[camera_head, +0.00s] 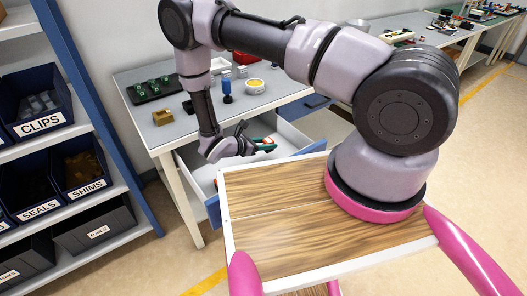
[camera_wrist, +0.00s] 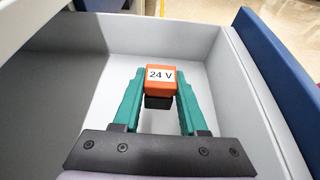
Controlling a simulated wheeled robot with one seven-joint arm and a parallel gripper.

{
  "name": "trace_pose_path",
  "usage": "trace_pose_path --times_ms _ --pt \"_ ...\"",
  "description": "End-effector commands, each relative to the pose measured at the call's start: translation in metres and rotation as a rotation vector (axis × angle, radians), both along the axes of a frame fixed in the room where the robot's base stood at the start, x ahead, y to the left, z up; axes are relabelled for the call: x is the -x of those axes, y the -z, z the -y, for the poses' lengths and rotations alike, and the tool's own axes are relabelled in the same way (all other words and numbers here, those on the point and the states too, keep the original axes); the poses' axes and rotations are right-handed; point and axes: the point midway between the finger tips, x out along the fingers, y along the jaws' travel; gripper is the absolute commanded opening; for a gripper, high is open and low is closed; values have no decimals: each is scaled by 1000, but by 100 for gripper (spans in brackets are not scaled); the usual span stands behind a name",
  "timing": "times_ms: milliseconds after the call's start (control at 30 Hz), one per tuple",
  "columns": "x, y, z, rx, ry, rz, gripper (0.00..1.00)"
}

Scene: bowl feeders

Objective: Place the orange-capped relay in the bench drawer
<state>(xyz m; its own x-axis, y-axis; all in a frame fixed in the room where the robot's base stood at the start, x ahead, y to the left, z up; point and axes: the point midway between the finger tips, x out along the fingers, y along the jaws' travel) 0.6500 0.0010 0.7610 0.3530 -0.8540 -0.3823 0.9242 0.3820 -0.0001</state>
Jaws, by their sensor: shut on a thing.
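The orange-capped relay (camera_wrist: 160,78) has a "24 V" label on its cap and a dark body below. My gripper (camera_wrist: 161,85) has green fingers and is shut on it, one finger on each side. In the head view my gripper (camera_head: 263,146) reaches down at the open bench drawer (camera_head: 200,168), and the relay is too small there to make out well. In the wrist view the relay is within the white walls of the drawer (camera_wrist: 246,95). I cannot tell whether it touches the drawer floor. The floor around it looks bare.
The workbench (camera_head: 185,118) above the drawer carries a black tray with green parts (camera_head: 152,88), a brass-coloured block (camera_head: 162,117), a blue part (camera_head: 226,92) and a yellow round dish (camera_head: 254,86). A shelf of labelled bins (camera_head: 38,100) stands at the left.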

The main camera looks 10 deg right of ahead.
Motion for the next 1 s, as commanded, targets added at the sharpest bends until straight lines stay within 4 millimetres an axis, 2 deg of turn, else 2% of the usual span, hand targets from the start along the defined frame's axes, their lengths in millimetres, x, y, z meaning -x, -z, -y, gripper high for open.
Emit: trace_pose_path --times_ms 333,700,733,767,800,1000 --pt "0 41 1 0 0 0 0" --pt "0 46 1 1 -1 1 0" --pt "0 45 1 0 0 0 53" --pt "0 45 1 0 0 0 65" --pt "0 45 1 0 0 0 72" --pt "0 45 1 0 0 0 72"
